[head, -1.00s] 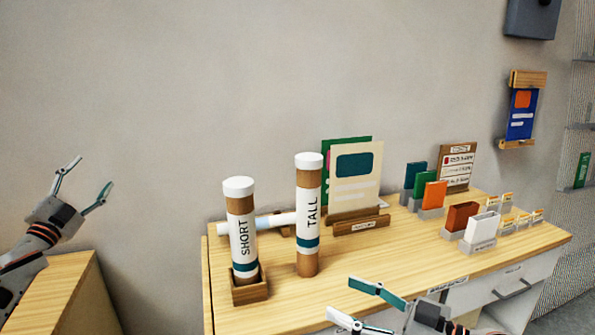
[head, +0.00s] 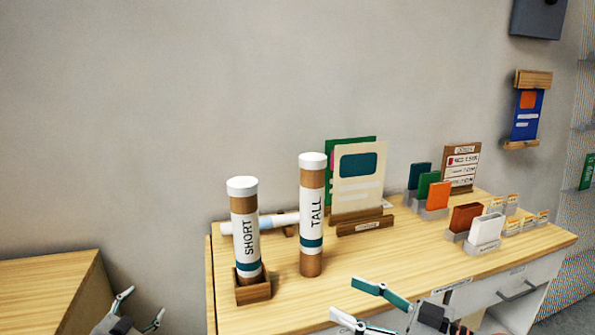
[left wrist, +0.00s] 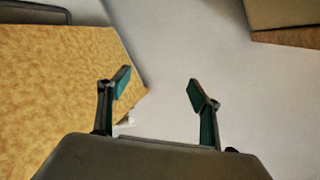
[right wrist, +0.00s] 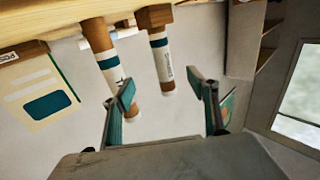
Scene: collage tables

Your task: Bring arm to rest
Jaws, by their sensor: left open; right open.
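My left gripper (head: 138,309) is low at the left edge of the head view, between the left table and the main table. It is open and empty, and its spread fingers also show in the left wrist view (left wrist: 160,88). My right gripper (head: 358,304) is open and empty at the front edge of the main table. In the right wrist view its two fingers (right wrist: 168,95) are apart with nothing between them. Most of both arms is out of the head view.
The main table (head: 365,270) holds the SHORT tube (head: 246,232) in a wooden holder, the TALL tube (head: 312,215), a lying tube (head: 272,222), upright cards (head: 359,178) and several small card boxes (head: 465,217). The left table (head: 45,290) looks bare. A gap separates the tables.

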